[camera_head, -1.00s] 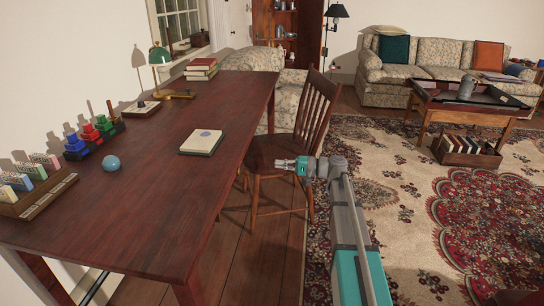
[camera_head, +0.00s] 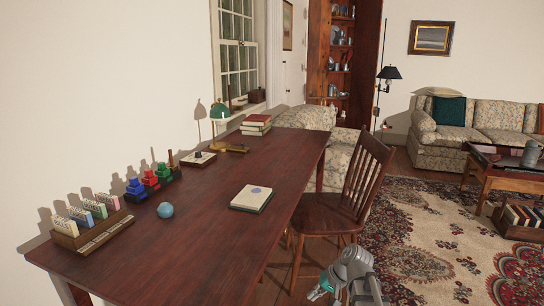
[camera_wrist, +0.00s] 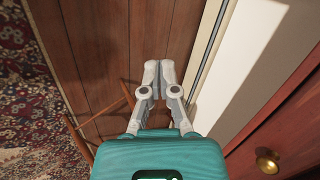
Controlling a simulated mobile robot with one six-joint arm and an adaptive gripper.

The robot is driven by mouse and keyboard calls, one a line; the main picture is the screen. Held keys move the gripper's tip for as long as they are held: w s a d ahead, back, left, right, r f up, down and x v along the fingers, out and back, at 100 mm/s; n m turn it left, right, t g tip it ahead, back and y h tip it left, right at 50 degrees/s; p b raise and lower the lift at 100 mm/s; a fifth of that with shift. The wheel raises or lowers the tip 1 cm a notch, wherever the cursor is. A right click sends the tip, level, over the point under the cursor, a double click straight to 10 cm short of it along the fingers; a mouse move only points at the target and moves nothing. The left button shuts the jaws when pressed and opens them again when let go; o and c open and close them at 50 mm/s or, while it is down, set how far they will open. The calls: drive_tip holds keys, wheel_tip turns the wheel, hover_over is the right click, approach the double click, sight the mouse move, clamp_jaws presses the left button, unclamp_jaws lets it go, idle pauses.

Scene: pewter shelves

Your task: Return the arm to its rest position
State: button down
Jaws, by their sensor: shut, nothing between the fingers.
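My arm comes up from the bottom edge of the head view, with my gripper (camera_head: 318,292) at its end, low and to the right of the desk (camera_head: 215,212) and in front of the wooden chair (camera_head: 335,212). In the wrist view my gripper (camera_wrist: 159,66) has its two grey fingers together, with nothing between them. Wooden floorboards (camera_wrist: 100,50) lie beyond the fingertips.
The desk carries a blue ball (camera_head: 165,210), a notepad (camera_head: 251,198), a card rack (camera_head: 92,225), a green lamp (camera_head: 219,112) and stacked books (camera_head: 256,124). The wrist view shows a brass knob (camera_wrist: 268,160) on a reddish wooden front at right. Patterned rug (camera_head: 420,225) lies right.

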drive_tip(key=s+d+f+n+g+h, duration=0.1)
drive_tip(key=s+d+f+h, duration=0.25)
drive_tip(key=s+h, duration=0.5)
wheel_tip(320, 180, up, 39)
drive_tip(key=d+y+p, duration=0.1)
drive_tip(key=p, duration=3.7)
drive_tip(key=shift+s+p, duration=0.4)
